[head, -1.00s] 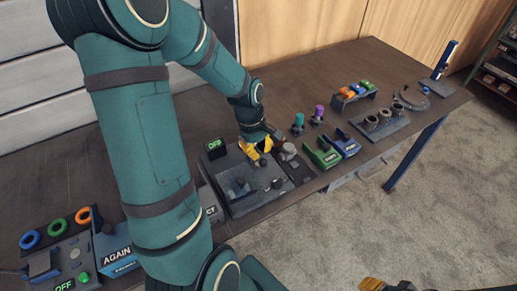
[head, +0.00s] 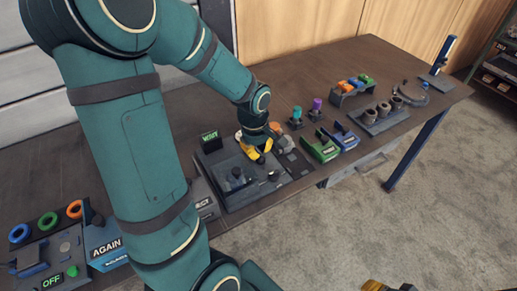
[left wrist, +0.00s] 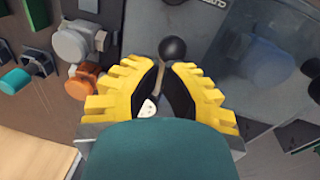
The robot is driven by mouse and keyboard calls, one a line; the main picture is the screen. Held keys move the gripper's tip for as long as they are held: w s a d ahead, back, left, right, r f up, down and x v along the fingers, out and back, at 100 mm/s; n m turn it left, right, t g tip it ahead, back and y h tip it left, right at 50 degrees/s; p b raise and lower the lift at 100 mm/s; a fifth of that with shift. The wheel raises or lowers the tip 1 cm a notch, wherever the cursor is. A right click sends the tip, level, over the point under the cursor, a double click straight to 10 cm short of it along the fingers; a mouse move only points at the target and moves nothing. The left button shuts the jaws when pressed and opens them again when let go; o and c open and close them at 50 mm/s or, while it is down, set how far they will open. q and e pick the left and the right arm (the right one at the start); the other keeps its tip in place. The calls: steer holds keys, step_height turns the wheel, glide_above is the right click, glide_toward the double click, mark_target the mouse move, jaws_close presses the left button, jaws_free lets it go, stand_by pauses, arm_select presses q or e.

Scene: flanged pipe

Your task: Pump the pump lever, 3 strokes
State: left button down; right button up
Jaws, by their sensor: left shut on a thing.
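The pump lever shows in the left wrist view as a thin shaft with a black ball knob (left wrist: 173,48). My left gripper (left wrist: 163,72) has its yellow, black-padded fingers on both sides of the shaft, shut on it, with the knob just beyond the tips. In the head view my left gripper (head: 255,154) is at the far side of the grey pump panel (head: 238,201) and hides most of the lever. A small display (head: 209,140) on the panel is lit green and seems to read WAIT. A bit of my right gripper (head: 387,286) shows at the bottom edge; its fingers are cut off.
A grey fitting (head: 284,144) with an orange part stands close right of my left gripper. Green and blue holders (head: 322,148) and a rack of rings (head: 378,118) lie farther right. A box marked AGAIN (head: 105,247) stands at the left front.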

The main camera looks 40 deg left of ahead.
arm_select(q)
steer(key=a+r+p, duration=0.2)
steer(key=r, duration=0.1)
steer(key=shift+w+a+r+p, duration=0.1)
steer(key=shift+a+r+p, duration=0.15)
steer(key=shift+p, duration=0.15)
step_height(320, 180, up, 9)
steer(key=p, duration=0.2)
glide_above(251, 163)
steer(key=shift+r, duration=0.15)
stand_by(0.3)
